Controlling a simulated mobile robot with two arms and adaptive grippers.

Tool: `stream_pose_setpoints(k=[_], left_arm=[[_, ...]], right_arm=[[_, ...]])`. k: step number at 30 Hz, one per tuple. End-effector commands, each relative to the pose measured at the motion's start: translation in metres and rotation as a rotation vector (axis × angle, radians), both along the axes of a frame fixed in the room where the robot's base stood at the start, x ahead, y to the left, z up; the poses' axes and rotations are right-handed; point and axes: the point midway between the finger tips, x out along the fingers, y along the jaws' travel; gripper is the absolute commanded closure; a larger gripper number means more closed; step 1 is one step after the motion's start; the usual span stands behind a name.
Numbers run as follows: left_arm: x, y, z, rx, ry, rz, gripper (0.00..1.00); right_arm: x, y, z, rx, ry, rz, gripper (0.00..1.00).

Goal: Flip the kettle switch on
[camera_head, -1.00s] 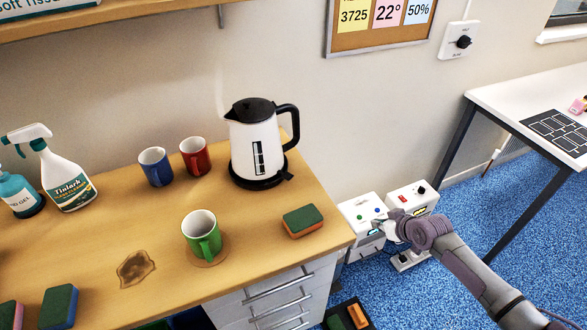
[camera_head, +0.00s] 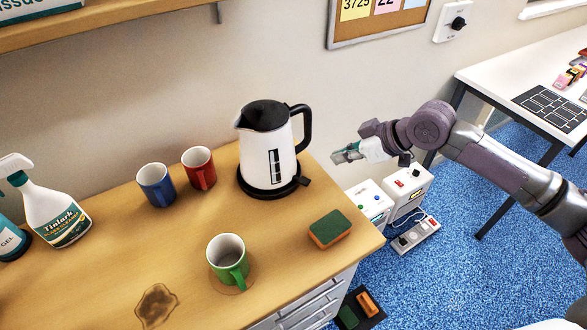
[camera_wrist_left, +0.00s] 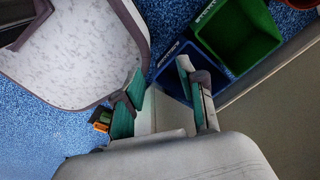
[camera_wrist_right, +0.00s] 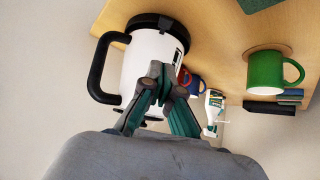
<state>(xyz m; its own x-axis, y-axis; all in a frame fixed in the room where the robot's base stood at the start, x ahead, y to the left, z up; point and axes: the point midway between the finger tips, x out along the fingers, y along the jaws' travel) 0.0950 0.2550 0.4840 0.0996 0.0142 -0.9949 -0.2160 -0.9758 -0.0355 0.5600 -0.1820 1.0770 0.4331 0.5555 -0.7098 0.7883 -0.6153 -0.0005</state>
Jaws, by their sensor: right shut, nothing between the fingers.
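The white kettle (camera_head: 262,155) with a black lid and handle stands upright on its black base on the wooden counter. A small dark lever (camera_head: 304,181), which looks like its switch, sticks out at the base's right side. My right gripper (camera_head: 342,155) is shut and empty, in the air right of the kettle and apart from it. In the right wrist view the kettle (camera_wrist_right: 140,62) appears upside down behind the fingertips (camera_wrist_right: 158,72); the lever is not clear there. My left gripper (camera_wrist_left: 162,80) is open and empty above the floor, out of the head view.
Blue (camera_head: 156,185) and red (camera_head: 199,168) mugs stand left of the kettle. A green mug (camera_head: 228,262) and a sponge (camera_head: 330,229) are in front of it. White boxes (camera_head: 370,203) stand below the counter's right end. Green (camera_wrist_left: 235,35) and blue bins are near my left gripper.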

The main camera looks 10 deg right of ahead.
Motion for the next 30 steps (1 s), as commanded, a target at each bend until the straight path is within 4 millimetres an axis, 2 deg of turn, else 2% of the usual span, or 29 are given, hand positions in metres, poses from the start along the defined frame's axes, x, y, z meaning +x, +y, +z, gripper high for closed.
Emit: stream_pose_setpoints(k=[10, 17, 22, 30], left_arm=[[-0.013, -0.027, -0.001, -0.032, 0.016, 0.003, 0.6], [-0.013, -0.025, 0.003, -0.03, 0.017, 0.001, 0.6], [-0.011, -0.019, 0.013, -0.023, 0.014, 0.002, 0.6], [-0.009, -0.017, 0.029, -0.02, 0.012, 0.004, 0.6]], right_arm=[[-0.001, 0.0, 0.001, -0.002, 0.001, 0.004, 1.0], [0.004, 0.007, -0.006, 0.001, 0.003, 0.003, 1.0], [0.016, 0.024, -0.025, 0.002, 0.005, 0.004, 1.0], [0.041, 0.056, -0.066, 0.001, 0.004, 0.002, 1.0]])
